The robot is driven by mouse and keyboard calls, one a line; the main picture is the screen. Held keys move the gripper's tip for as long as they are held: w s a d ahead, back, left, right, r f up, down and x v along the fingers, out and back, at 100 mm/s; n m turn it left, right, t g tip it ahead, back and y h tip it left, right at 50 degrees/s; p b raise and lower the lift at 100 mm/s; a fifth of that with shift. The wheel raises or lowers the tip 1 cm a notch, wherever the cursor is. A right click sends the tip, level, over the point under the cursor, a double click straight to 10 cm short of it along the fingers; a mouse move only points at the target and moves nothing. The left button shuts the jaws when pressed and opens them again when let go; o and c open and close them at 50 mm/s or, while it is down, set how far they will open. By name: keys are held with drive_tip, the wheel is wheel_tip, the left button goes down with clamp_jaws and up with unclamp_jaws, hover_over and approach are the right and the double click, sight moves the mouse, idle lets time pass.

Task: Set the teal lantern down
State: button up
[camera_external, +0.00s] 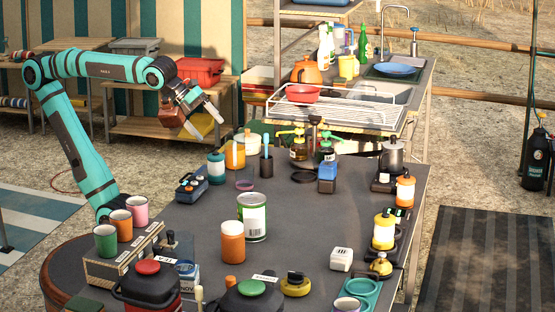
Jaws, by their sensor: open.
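The teal lantern (216,168), a small teal cylinder with a dark top, appears to stand upright at the far left edge of the dark table (300,225). My gripper (208,122) is above it and slightly left in the picture, tilted down to the right. Its fingers are spread and apart from the lantern. No object is clearly between them; a yellow thing (200,124) shows by the fingers, and I cannot tell its depth.
A blue-grey box with knobs (191,187) is left of the lantern. An orange jar (235,155) and a dark cup with a teal brush (266,165) are to its right. A large can (252,218) and an orange jar (232,242) stand mid-table. Bare tabletop lies right of the can.

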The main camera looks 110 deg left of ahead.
drive_tip(key=s+a+r+n+t, duration=0.1)
drive_tip(key=s+r+n+t, duration=0.2)
drive_tip(key=r+n+t, duration=0.6)
drive_tip(key=shift+s+a+r+n+h, duration=0.4)
drive_tip(key=shift+r+n, duration=0.3)
drive_tip(key=shift+n, duration=3.3)
